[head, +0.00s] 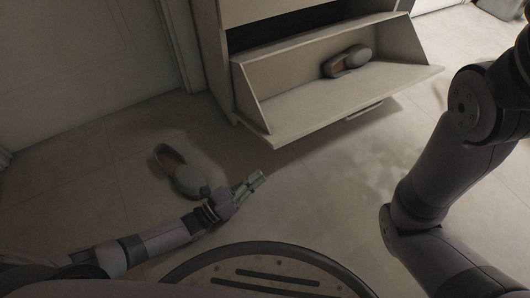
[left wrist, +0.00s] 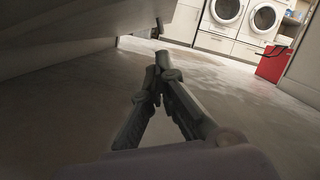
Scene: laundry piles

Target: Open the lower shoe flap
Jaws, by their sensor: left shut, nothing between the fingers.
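The lower shoe flap (head: 330,105) of the cabinet is tilted open toward me. A dark shoe (head: 347,61) lies inside it. A metal handle (head: 364,110) sits below its front edge. My left gripper (head: 258,179) is shut and empty, low over the floor in front of and below the flap's left corner, apart from it. In the left wrist view my gripper (left wrist: 160,60) shows its fingers closed together, with a pale panel at upper left. My right arm comes in at the right of the head view, but its gripper is out of frame.
Another shoe (head: 179,171) lies on the floor beside my left arm. A pale door (head: 80,60) stands at the left. In the left wrist view two washing machines (left wrist: 226,10) and a red box (left wrist: 271,63) stand far off. Floor right of my left gripper is clear.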

